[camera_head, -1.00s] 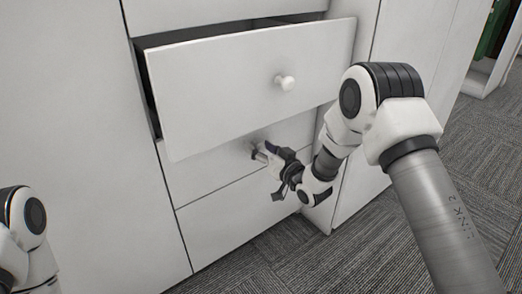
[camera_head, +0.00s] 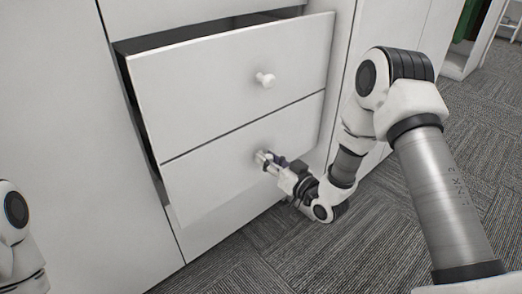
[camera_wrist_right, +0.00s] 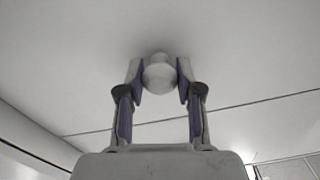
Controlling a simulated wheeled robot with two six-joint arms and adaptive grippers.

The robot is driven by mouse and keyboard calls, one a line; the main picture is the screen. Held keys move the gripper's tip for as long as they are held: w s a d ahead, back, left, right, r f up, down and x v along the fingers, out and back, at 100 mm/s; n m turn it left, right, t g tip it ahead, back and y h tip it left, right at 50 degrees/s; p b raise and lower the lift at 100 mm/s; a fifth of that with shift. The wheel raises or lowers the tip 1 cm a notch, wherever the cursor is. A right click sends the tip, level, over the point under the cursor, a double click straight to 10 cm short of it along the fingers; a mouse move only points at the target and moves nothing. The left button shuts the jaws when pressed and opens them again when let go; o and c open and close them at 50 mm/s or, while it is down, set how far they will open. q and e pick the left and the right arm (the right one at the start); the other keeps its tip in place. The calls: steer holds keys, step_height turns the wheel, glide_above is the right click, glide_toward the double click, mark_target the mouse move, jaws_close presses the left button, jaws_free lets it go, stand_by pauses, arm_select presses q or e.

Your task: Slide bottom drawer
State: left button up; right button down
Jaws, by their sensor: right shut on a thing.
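The white lower drawer (camera_head: 215,170) stands pulled out of the cabinet, its front nearly level with the open upper drawer (camera_head: 215,80) above it. My right gripper (camera_head: 267,160) is at the lower drawer's knob, shut on it. In the right wrist view the round pale knob (camera_wrist_right: 159,74) sits between the two fingers of my right gripper (camera_wrist_right: 160,78), with the drawer front (camera_wrist_right: 70,50) behind it. In the head view the gripper mostly hides this knob. Only part of my left arm shows at the left edge; its gripper is out of view.
The upper drawer has its own white knob (camera_head: 265,79). A plain white panel (camera_head: 225,228) lies below the lower drawer. Tall white cabinet fronts (camera_head: 50,120) stand on both sides. Grey patterned carpet (camera_head: 310,255) is clear in front and to the right.

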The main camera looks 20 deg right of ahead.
steer(key=c, duration=0.7)
jaws_free()
steer(key=shift+c, duration=0.2)
steer(key=v, duration=1.2)
